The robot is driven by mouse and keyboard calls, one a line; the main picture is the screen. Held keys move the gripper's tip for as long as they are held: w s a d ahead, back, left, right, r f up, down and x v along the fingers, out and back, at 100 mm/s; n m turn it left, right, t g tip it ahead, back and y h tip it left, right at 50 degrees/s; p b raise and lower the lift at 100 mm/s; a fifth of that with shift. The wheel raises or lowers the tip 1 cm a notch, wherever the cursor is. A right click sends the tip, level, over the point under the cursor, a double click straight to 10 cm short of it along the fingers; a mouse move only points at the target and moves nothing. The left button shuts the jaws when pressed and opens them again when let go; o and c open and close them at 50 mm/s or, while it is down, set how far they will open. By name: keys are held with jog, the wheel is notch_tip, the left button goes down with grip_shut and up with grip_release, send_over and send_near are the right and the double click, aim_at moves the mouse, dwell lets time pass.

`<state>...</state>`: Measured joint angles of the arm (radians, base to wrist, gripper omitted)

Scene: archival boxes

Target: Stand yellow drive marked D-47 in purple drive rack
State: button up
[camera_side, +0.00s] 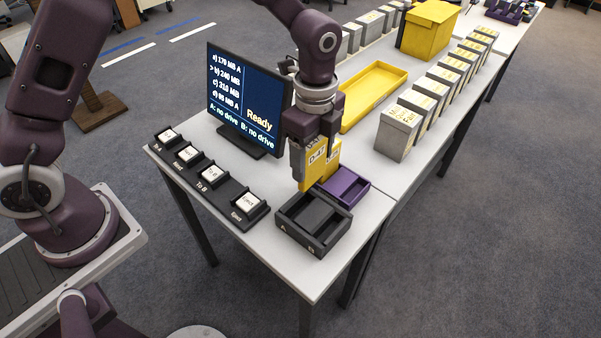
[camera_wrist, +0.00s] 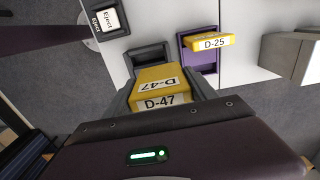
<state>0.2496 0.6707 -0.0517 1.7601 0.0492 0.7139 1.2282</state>
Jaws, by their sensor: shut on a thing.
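The yellow drive marked D-47 (camera_side: 314,176) is upright in my gripper (camera_side: 313,160), which is shut on it. In the wrist view the drive (camera_wrist: 160,76) shows its D-47 labels between the fingers. It is held above the black dock (camera_side: 297,231), whose bays are marked A and B; I cannot tell the exact gap below it. The purple drive rack (camera_side: 352,188) stands just right of and behind the dock, partly hidden by my gripper. In the wrist view another yellow drive, marked D-25 (camera_wrist: 212,42), stands in the purple rack (camera_wrist: 201,68).
A monitor (camera_side: 240,100) reads Ready, with no drive in A or B. A row of black button boxes (camera_side: 212,178) runs along the near left table edge. An empty yellow tray (camera_side: 372,97), grey boxes (camera_side: 399,133) and a yellow box (camera_side: 428,30) stand farther back.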

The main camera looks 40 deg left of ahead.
jog(key=w+d+f, duration=0.1)
jog(key=w+d, duration=0.4)
jog(key=w, duration=0.5)
jog(key=shift+s+d+f, duration=0.1)
jog(key=shift+s+f, duration=0.05)
jog(key=shift+f, duration=3.95)
jog(key=shift+f, duration=0.3)
jog(key=o, duration=1.8)
notch_tip(320, 180, up, 7)
